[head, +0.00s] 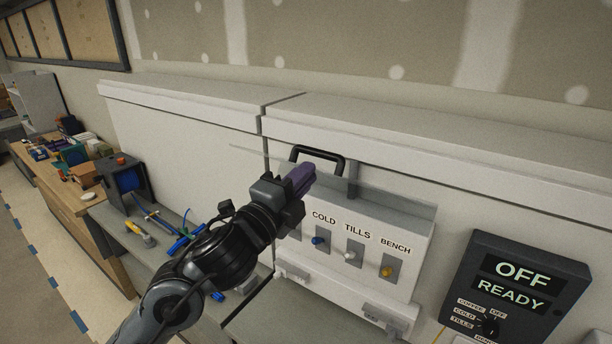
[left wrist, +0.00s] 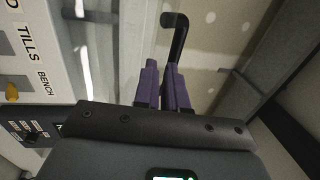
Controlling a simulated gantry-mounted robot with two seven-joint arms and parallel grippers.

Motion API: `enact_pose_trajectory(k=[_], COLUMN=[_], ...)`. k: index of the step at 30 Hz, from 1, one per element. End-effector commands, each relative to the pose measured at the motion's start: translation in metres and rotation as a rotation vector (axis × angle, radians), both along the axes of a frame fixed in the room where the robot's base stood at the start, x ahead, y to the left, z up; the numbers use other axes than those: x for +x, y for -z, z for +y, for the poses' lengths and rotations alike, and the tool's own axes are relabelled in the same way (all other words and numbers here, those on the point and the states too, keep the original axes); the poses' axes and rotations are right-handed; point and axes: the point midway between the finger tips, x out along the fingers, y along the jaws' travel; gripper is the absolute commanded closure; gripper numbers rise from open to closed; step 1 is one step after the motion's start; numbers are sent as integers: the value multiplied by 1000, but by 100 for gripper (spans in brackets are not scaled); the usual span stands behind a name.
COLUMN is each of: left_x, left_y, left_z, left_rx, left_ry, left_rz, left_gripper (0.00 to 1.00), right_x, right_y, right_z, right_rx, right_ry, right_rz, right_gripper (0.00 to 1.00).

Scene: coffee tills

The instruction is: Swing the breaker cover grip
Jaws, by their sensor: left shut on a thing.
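The breaker cover grip (head: 330,155) is a black bar handle at the top of the white breaker panel (head: 345,285). A see-through cover edge (head: 400,208) seems to stick out above the switches. My left gripper (head: 303,176), with purple fingers, is shut on the grip's left part. In the left wrist view the black grip (left wrist: 176,42) runs down between the purple fingers (left wrist: 164,86), which hide its lower end. Below the cover are blue, white and yellow switches, with the labels COLD, TILLS and BENCH readable. My right gripper is out of view.
A dark box (head: 520,290) reading OFF and READY, with a knob, is at the right. A grey bench (head: 110,222) at the left holds a blue spool and tools. A wooden counter (head: 60,190) with small items stands beyond. A white wall ledge (head: 430,185) runs behind.

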Motion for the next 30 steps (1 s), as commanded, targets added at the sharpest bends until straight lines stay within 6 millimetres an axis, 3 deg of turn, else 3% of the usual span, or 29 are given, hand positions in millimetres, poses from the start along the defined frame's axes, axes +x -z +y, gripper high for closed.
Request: enact_pose_trajectory(k=[12,25,30], left_x=[-25,-28,-31], left_y=[25,24,33], left_z=[19,21,24], left_rx=[-1,-2,-1], left_ry=[-1,-1,-2], left_rz=[-1,-2,-1], left_gripper=[100,100,100], right_x=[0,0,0], right_y=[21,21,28], right_z=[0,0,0], right_rx=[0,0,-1], right_ry=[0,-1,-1], right_rz=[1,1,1], right_gripper=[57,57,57])
